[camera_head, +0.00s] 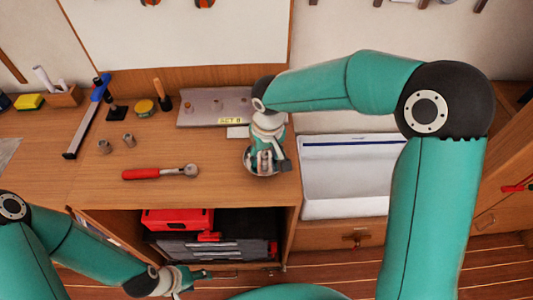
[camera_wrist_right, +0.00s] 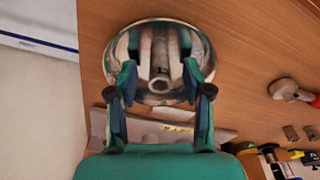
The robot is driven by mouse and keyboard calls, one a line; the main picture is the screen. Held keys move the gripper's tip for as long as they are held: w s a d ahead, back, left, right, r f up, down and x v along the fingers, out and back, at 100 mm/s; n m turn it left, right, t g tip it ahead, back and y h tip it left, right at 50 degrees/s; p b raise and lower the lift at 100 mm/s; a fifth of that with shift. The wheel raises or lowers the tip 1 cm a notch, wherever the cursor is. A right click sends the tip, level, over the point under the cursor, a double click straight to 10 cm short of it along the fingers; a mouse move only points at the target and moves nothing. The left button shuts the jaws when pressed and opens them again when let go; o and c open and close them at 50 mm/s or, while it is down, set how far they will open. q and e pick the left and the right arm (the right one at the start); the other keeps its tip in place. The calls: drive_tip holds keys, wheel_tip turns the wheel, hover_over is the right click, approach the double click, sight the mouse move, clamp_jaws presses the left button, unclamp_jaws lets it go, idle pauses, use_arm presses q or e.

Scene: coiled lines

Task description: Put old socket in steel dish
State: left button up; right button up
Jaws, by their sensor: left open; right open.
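The steel dish (camera_head: 248,166) stands near the right front edge of the wooden worktop, mostly covered by my right gripper in the head view. In the right wrist view the dish (camera_wrist_right: 120,48) is seen from above. A grey metal socket (camera_wrist_right: 161,84) shows inside the dish outline, between my fingers; whether it rests on the bottom is hard to tell. My right gripper (camera_head: 266,162) is over the dish with its fingers (camera_wrist_right: 160,96) apart on either side of the socket. My left gripper (camera_head: 195,278) is open and empty, low in front of the cabinet.
Two grey sockets (camera_head: 117,143) stand on the worktop to the left. A red-handled ratchet (camera_head: 160,173) lies left of the dish. A grey labelled rail (camera_head: 200,108) is behind. A white sink (camera_head: 345,175) is to the right. A red toolbox (camera_head: 178,219) sits in the cabinet below.

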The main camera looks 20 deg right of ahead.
sight(265, 158)
wheel_tip(265, 158, up, 7)
drive_tip(key=p, duration=0.4)
drive_tip(key=shift+f, duration=0.1)
